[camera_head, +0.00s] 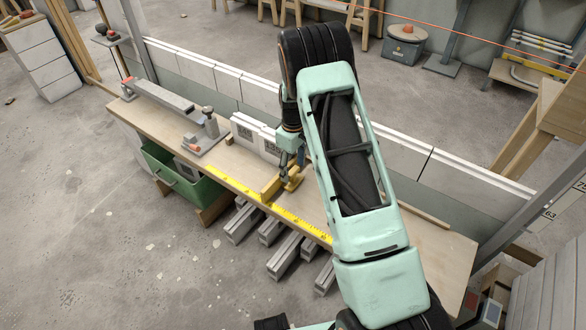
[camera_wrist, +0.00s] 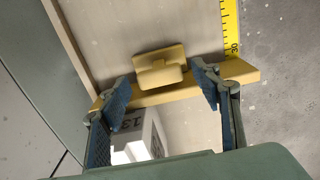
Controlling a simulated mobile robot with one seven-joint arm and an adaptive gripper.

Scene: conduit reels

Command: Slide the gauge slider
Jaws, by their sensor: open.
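The gauge slider (camera_head: 272,188) is a yellow block on the wooden bench beside a yellow measuring tape. In the wrist view, its raised knob (camera_wrist: 160,74) stands on a long yellow bar lying across the board. My gripper (camera_head: 289,178) is over the slider, pointing down. In the wrist view, my gripper (camera_wrist: 163,90) is open, with its two blue-padded fingers to the left and right of the knob. A gap shows on each side, and nothing is held. Whether the fingertips touch the bar I cannot tell. My arm hides part of the bench.
The yellow tape (camera_head: 240,188) runs along the bench's front edge. White blocks (camera_head: 256,137) stand behind the slider; one white block (camera_wrist: 139,135) shows close below the fingers. A grey clamp-like fixture (camera_head: 203,132) and green bin (camera_head: 180,175) are to the left.

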